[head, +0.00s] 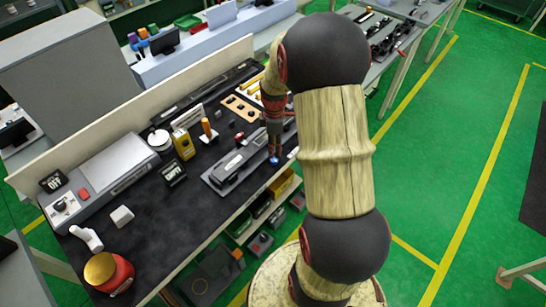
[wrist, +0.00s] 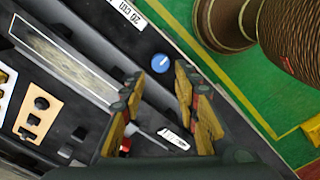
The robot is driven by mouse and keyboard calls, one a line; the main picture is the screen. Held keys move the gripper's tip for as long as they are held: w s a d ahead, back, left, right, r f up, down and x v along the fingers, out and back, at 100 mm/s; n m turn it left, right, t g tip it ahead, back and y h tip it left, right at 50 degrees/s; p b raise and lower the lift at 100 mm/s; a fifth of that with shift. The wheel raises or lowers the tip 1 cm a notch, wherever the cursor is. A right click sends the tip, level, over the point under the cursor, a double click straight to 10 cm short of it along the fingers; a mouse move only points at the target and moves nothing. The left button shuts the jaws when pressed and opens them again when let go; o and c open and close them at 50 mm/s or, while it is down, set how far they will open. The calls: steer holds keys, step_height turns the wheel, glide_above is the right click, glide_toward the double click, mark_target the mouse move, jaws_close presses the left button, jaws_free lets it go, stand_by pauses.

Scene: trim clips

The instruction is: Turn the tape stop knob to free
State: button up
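A round blue knob (wrist: 160,63) with a pale mark on its face sits near the bench edge in the wrist view. In the head view the blue knob (head: 274,160) shows just below the end of my arm. My gripper (wrist: 158,76) is open, with its two wooden-looking fingers apart and nothing between them. The knob lies beyond the fingertips, roughly in line with the gap; I cannot tell the exact distance. In the head view my gripper (head: 273,142) points down above the knob, partly blocked by my arm. No "free" marking is readable.
A white "20 cm" label (wrist: 127,12) lies near the knob. A grey and black device (head: 236,165) stands left of my gripper on the black bench (head: 150,220). A wooden plate with holes (wrist: 37,113), a yellow device (head: 183,145) and an orange-handled tool (head: 208,130) are nearby.

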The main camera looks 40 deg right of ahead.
mark_target(274, 160)
step_height(274, 160, down, 6)
steer(key=shift+s+f+b, duration=0.1)
steer(key=shift+f+b, duration=0.15)
steer(key=shift+b, duration=0.3)
steer(key=shift+c, duration=0.9)
jaws_close()
